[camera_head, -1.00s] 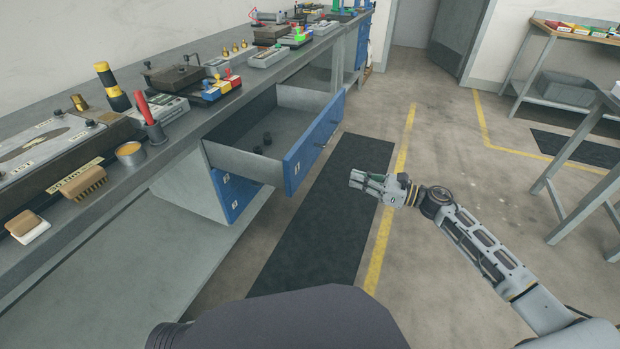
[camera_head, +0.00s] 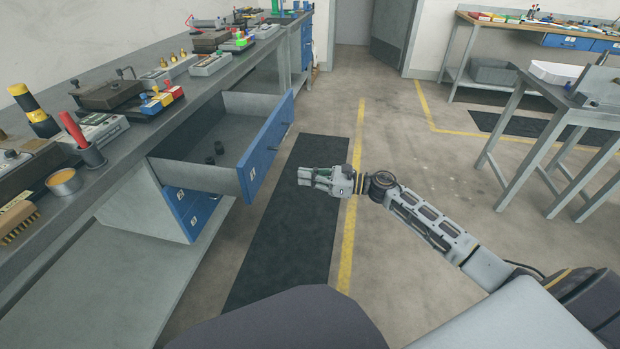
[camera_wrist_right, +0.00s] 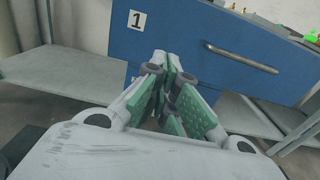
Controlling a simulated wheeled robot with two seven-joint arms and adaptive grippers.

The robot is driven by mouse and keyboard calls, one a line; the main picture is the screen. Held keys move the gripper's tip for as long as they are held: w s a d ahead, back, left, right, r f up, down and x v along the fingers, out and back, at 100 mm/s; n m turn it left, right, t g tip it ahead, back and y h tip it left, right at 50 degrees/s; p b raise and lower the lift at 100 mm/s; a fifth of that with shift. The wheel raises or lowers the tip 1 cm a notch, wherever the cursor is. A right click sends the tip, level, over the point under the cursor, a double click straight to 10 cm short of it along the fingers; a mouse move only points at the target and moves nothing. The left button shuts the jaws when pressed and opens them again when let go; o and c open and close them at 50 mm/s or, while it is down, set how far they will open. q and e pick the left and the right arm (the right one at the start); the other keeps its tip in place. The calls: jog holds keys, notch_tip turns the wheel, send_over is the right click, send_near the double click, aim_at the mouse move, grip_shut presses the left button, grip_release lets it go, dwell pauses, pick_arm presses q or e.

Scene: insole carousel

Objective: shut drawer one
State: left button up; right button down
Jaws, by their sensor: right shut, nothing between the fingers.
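Drawer one, with a blue front (camera_head: 268,144), is pulled well out from under the grey workbench. In the right wrist view the blue front (camera_wrist_right: 185,50) carries a white label "1" (camera_wrist_right: 137,20) and a metal bar handle (camera_wrist_right: 240,58). My right gripper (camera_head: 303,176) is shut and empty, to the right of the drawer front and apart from it in the head view. In the right wrist view its closed fingers (camera_wrist_right: 172,75) point at the front, below and left of the handle. My left gripper is not in view.
Closed blue drawers (camera_head: 190,208) sit below the open one. The grey bench top (camera_head: 120,150) holds tools and boxes. A black floor mat (camera_head: 285,240) lies beside the drawers. A grey table (camera_head: 560,110) stands at the right; the floor between is clear.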

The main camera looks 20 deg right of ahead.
aim_at(261, 170)
jog(key=shift+b+x, duration=0.55)
jog(key=shift+x, duration=4.8)
jog(key=shift+w+a, duration=0.25)
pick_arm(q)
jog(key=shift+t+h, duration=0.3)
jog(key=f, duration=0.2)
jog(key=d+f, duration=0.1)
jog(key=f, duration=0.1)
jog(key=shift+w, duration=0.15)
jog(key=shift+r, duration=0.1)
pick_arm(e)
jog(key=shift+w+a, duration=0.1)
jog(key=shift+a, duration=0.05)
